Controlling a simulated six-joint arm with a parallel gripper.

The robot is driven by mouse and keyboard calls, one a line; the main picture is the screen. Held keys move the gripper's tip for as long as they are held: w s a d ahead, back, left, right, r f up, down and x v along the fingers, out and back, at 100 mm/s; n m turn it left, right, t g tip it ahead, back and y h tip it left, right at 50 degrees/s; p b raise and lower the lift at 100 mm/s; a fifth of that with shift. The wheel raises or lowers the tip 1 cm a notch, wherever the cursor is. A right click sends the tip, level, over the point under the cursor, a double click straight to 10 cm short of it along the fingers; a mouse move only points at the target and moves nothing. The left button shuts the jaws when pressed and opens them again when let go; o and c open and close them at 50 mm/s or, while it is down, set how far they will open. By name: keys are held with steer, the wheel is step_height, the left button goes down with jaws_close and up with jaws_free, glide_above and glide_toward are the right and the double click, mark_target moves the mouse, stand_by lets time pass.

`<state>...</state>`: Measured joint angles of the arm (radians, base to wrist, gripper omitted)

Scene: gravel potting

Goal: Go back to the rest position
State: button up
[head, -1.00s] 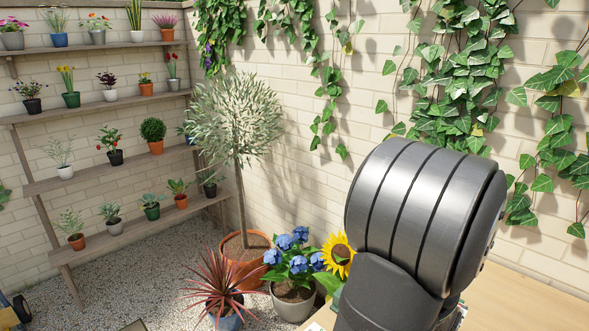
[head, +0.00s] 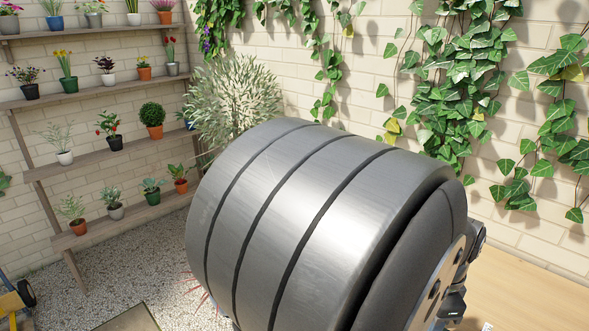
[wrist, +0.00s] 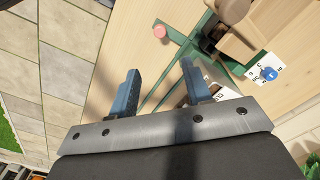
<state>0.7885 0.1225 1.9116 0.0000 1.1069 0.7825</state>
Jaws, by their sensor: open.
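My gripper (wrist: 159,67) shows in the wrist view with its two blue-grey fingers apart and nothing between them. It is above the light wooden table (wrist: 117,50), near its edge over the paved floor. In the head view a large grey link of my arm fills the middle, and the fingers cannot be made out there.
On the table in the wrist view are a green frame-like piece (wrist: 182,40), a pink round thing (wrist: 160,31) and a white card with a blue spot (wrist: 270,74). The head view shows plant shelves (head: 110,163), a leafy tree (head: 235,95) and ivy on the wall (head: 465,75).

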steer(key=f, duration=1.5)
steer(key=shift+s+d+f, duration=0.1)
steer(key=shift+s+f, duration=0.05)
steer(key=shift+s, duration=0.05)
steer(key=s+d, duration=1.9)
steer(key=shift+s+d+r, duration=0.15)
steer(key=shift+d+r, duration=0.05)
steer(key=shift+r, duration=1.45)
